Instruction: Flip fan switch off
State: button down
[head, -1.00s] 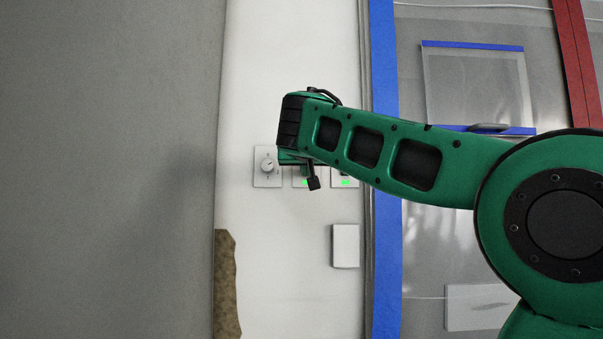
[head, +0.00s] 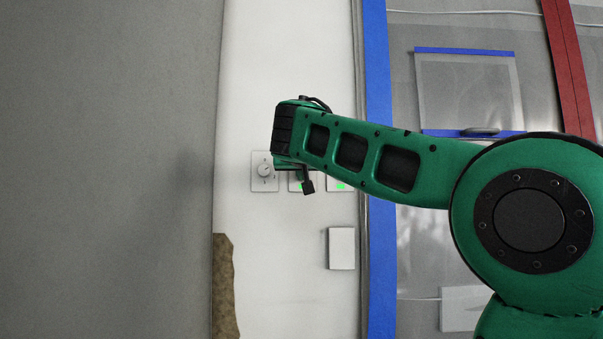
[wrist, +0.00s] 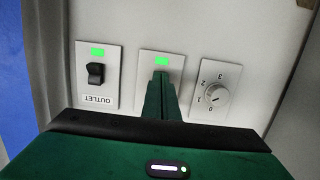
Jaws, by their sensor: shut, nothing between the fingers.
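Three white plates sit in a row on the pale wall. In the wrist view the middle plate (wrist: 148,66) has a lit green light (wrist: 162,61); my gripper (wrist: 162,80) is in front of its lower part. The fingers are together and empty, and they hide any switch and label there. I cannot tell whether they touch it. The plate on the left (wrist: 98,75) has a black rocker switch (wrist: 96,73), a green light and the label "OUTLET". The plate on the right has a dial (wrist: 215,95) marked 0 to 3. It also shows in the head view (head: 264,171).
In the head view a blank white box (head: 342,248) is on the wall below the plates. A blue strip (head: 379,230) edges a clear plastic sheet on the right. A grey surface (head: 105,170) fills the left. My arm covers part of the plates.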

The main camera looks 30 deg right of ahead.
jog(key=shift+d+f, duration=0.25)
jog(key=shift+d, duration=0.3)
jog(key=a+v, duration=0.1)
jog(key=v, duration=1.3)
jog(key=shift+w, duration=0.1)
